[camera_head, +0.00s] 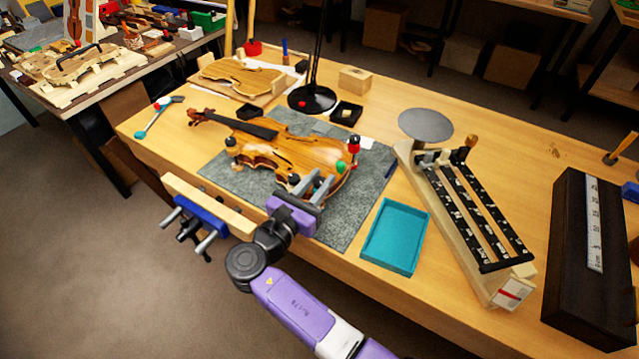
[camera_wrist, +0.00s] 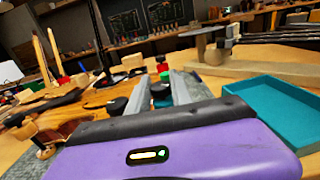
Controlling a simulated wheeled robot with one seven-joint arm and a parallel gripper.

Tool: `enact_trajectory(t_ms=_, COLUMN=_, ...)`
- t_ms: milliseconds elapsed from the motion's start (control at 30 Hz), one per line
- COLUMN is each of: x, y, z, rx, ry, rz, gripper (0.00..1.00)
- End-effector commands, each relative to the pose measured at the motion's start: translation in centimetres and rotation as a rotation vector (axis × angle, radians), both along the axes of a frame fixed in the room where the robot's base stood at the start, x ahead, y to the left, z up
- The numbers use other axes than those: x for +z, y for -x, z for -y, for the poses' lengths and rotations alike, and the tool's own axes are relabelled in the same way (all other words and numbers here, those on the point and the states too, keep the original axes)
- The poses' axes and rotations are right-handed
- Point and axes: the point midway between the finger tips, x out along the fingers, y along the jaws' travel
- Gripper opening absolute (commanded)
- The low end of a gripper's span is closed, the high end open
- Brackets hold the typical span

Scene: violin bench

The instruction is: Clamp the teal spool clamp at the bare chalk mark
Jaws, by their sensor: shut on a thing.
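The violin body (camera_head: 300,152) lies on a grey mat (camera_head: 215,168) on the bench. My gripper (camera_head: 322,181) is at its near right edge, shut on a mostly hidden thing. A blue-teal bit (camera_head: 321,184) shows between the fingers and looks like the teal spool clamp. In the wrist view a dark knob (camera_wrist: 159,93) shows between the fingers of my gripper (camera_wrist: 160,82). Other spool clamps stand on the violin's edge: a red one (camera_head: 353,143), a green one (camera_head: 340,167), a black one (camera_head: 294,179) and a dark one (camera_head: 232,146). I cannot make out the chalk mark.
A teal tray (camera_head: 424,232) lies right of the mat; it looks empty. A long wooden stand with black rails (camera_head: 470,205) is farther right. A vise (camera_head: 205,212) sits on the front edge. A lamp base (camera_head: 312,98) and small black box (camera_head: 346,113) stand behind the violin.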

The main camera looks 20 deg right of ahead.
Motion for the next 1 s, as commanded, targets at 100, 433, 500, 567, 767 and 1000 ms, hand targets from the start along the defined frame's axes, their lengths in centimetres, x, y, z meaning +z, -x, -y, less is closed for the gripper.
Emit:
enact_trajectory(t_ms=100, x=-0.11, y=-0.15, z=-0.13, rx=-0.064, ry=-0.001, rz=0.001, gripper=0.0)
enact_trajectory(t_ms=433, x=-0.08, y=-0.07, z=0.0, rx=-0.16, ry=-0.001, rz=-0.001, gripper=0.0)
enact_trajectory(t_ms=500, x=-0.06, y=-0.06, z=0.02, rx=-0.167, ry=-0.001, rz=-0.001, gripper=0.0)
enact_trajectory(t_ms=567, x=-0.05, y=-0.05, z=0.03, rx=-0.17, ry=-0.001, rz=-0.001, gripper=0.0)
enact_trajectory(t_ms=767, x=-0.05, y=-0.03, z=0.05, rx=-0.171, ry=-0.002, rz=-0.001, gripper=0.0)
enact_trajectory(t_ms=1000, x=-0.07, y=-0.03, z=0.08, rx=-0.171, ry=-0.002, rz=-0.001, gripper=0.36)
